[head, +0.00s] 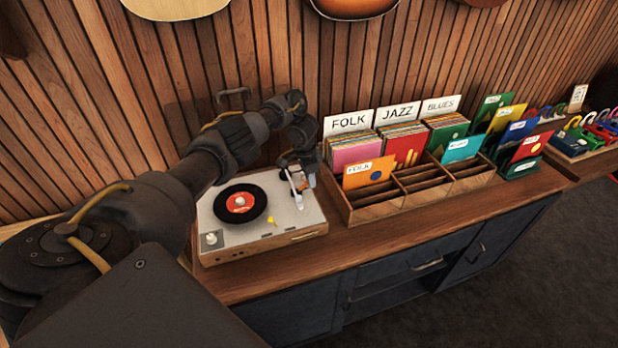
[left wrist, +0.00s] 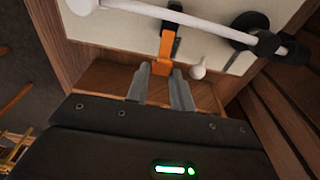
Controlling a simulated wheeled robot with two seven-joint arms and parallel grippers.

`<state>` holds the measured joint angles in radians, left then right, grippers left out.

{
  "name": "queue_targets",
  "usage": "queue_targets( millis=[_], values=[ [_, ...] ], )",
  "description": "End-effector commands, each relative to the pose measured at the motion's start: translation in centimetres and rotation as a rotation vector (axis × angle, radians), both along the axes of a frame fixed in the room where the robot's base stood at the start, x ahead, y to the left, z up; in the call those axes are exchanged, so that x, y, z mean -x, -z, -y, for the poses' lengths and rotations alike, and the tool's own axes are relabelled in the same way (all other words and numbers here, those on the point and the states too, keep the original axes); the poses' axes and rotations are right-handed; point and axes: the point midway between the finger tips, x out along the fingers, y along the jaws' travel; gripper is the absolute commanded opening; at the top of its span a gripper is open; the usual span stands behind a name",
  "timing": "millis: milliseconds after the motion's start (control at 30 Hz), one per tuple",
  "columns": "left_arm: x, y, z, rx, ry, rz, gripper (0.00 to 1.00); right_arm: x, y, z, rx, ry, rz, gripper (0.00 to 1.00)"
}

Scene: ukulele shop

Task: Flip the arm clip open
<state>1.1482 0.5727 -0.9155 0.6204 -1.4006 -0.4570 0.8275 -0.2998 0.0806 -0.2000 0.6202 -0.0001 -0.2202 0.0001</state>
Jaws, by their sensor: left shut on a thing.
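The record player (head: 262,238) stands on the wooden counter with a black record (head: 222,203) with a red label on it. Its white tonearm (head: 296,190) is at the right side of the deck, and it crosses the top of the left wrist view (left wrist: 205,24). An orange arm clip (left wrist: 165,48) on a dark mount sits beside the tonearm. My left gripper (left wrist: 161,78) is shut on the clip's near end, between its grey fingertips. In the head view the left gripper (head: 297,178) is over the deck's right side, its fingertips hard to see. My right gripper is out of view.
A wooden record crate (head: 395,207) with genre cards stands close to the right of the player. Record stands (head: 520,140) and a side table with colourful items (head: 590,135) are further right. A slatted wall rises behind the counter.

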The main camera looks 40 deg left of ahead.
Motion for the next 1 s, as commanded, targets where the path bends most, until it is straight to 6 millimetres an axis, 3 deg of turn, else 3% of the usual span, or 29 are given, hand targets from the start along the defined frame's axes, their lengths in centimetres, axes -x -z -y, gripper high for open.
queue_targets(
  millis=[333, 367, 500, 833, 1000],
  values=[
    [0.1, 0.1, 0.0, -0.002, 0.001, -0.002, 0.01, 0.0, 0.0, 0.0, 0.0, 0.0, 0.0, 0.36],
    [0.1, 0.1, 0.0, -0.002, 0.001, -0.002, 0.27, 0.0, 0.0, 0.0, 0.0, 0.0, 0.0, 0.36],
    [0.0, 0.1, 0.0, -0.001, 0.001, -0.002, 0.45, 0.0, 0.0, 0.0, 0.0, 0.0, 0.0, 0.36],
    [0.0, -0.3, 0.0, -0.001, 0.001, -0.001, 0.45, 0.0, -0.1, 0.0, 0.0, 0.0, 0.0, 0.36],
    [0.2, -2.8, -0.2, -0.001, 0.003, 0.002, 0.45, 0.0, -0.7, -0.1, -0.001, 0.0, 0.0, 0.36]
  ],
)
